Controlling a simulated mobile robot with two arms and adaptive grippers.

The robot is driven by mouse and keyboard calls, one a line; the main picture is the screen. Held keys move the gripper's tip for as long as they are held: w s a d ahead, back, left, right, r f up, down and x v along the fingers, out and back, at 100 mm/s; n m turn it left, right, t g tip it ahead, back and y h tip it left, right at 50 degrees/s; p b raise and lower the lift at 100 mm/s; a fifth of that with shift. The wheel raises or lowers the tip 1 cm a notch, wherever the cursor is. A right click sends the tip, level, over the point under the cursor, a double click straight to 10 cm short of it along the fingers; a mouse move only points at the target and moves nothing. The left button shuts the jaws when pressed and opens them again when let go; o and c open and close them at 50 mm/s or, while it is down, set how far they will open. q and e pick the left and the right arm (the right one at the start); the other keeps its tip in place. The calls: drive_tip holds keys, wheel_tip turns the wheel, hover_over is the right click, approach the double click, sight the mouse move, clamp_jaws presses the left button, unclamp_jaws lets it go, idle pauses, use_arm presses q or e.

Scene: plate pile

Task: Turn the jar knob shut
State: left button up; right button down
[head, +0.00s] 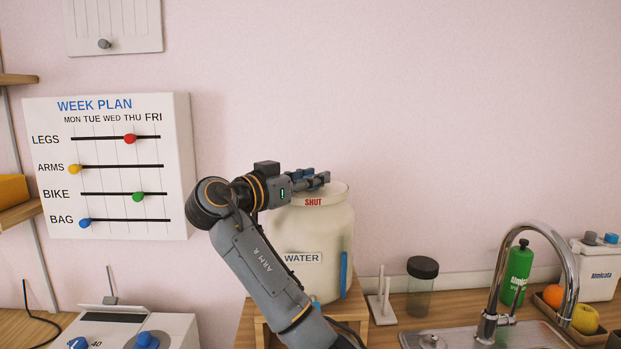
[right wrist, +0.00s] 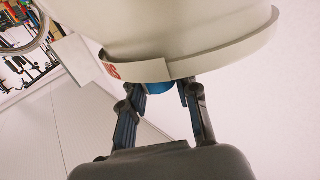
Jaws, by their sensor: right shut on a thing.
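The large cream jar (head: 325,235) stands upright on a wooden stand, with a WATER label (head: 302,259) and a blue vertical strip (head: 344,275) on its side. Red letters SHUT (head: 313,202) show near its top rim. My right gripper (head: 322,178) reaches the jar's top from the left. In the right wrist view its fingers (right wrist: 162,90) are shut on the blue knob (right wrist: 159,86), which shows between the fingertips by the jar's rim band (right wrist: 225,60). The gripper hides the knob in the head view. My left gripper is not in view.
The week plan board (head: 115,165) hangs on the wall left of my right arm. A dark-lidded glass jar (head: 421,290), a white peg stand (head: 381,305) and a curved tap (head: 535,228) are to the right. The wall above the jar is clear.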

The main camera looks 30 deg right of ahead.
drive_tip(key=c, duration=1)
unclamp_jaws()
drive_tip(key=v, duration=1.2)
